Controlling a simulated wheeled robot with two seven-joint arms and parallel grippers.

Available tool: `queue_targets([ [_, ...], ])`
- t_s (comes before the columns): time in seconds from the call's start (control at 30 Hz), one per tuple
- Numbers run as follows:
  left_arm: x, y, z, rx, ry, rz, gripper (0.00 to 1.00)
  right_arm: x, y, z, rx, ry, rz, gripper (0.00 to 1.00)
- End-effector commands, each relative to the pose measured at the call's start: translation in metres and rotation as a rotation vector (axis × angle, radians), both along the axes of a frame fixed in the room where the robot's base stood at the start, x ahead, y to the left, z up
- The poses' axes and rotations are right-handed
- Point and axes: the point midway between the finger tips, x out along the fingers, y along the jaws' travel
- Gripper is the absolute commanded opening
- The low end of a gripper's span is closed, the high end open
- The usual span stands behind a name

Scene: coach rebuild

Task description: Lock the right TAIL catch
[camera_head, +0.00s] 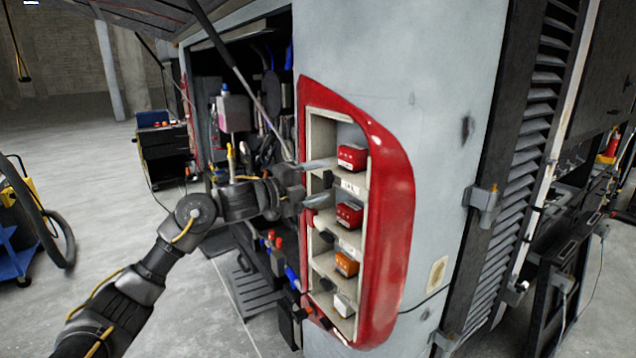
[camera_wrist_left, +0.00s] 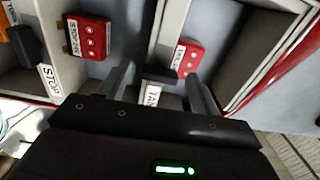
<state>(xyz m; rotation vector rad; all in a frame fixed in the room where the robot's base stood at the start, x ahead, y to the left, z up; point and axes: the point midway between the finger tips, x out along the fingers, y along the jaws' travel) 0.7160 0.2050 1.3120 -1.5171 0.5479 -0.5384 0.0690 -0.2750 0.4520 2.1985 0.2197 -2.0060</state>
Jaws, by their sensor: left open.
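The TAIL lamp (camera_head: 352,157) is a red block in the top compartment of the red lamp housing (camera_head: 398,205); it also shows in the left wrist view (camera_wrist_left: 187,57). The black TAIL catch (camera_wrist_left: 160,74) is beside it, above the white TAIL label (camera_wrist_left: 152,95) in that view. My left gripper (camera_head: 318,182) is open at the housing's left side. In the left wrist view its fingers (camera_wrist_left: 159,73) stand on either side of the catch, with gaps showing. Whether they touch it cannot be told. My right gripper is in neither view.
Below are a red STOP lamp (camera_head: 349,214) with its black catch (camera_wrist_left: 27,46), an orange lamp (camera_head: 346,263) and a white lamp (camera_head: 343,304). Left of the housing is an open equipment bay (camera_head: 262,95). A grey strut (camera_head: 232,62) crosses it above my arm.

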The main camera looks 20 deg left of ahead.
Motion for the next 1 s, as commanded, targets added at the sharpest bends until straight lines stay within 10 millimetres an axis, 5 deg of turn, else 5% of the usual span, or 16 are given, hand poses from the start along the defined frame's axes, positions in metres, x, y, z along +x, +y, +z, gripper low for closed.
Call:
queue_targets([
  [0.23, -0.011, 0.011, -0.002, 0.001, -0.003, 0.002, 0.64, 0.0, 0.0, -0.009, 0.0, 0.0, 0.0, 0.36],
  [0.7, -0.075, 0.063, -0.003, 0.002, -0.001, 0.002, 0.64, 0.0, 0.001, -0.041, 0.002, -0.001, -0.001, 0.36],
  [1.0, -0.084, 0.069, 0.0, -0.001, 0.001, 0.0, 0.64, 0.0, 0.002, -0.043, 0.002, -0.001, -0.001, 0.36],
])
